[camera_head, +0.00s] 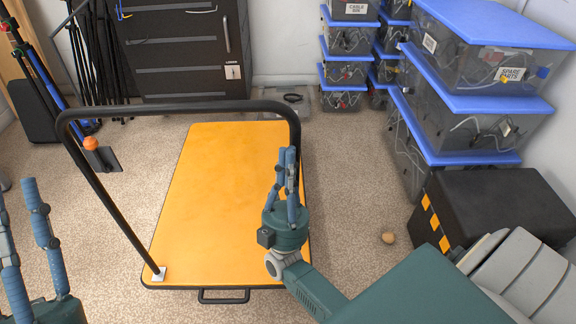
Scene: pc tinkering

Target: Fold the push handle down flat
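The cart has an orange platform (215,190) with a dark rim. Its black push handle (110,208) stands up from the near end. The left post rises from a pale bracket (158,274), and the crossbar (180,107) shows above the platform. The lower right post is hidden behind my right gripper (287,150). That gripper points up along the right post, its fingers close together; I cannot tell whether they touch or hold the post. My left gripper (15,187) is open and empty at the lower left, apart from the handle.
Clear bins with blue lids (480,85) stand stacked at right, beside a black case (490,205). A black drawer cabinet (180,50) and tripods (90,50) stand at the back. Carpet left of the cart is mostly free.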

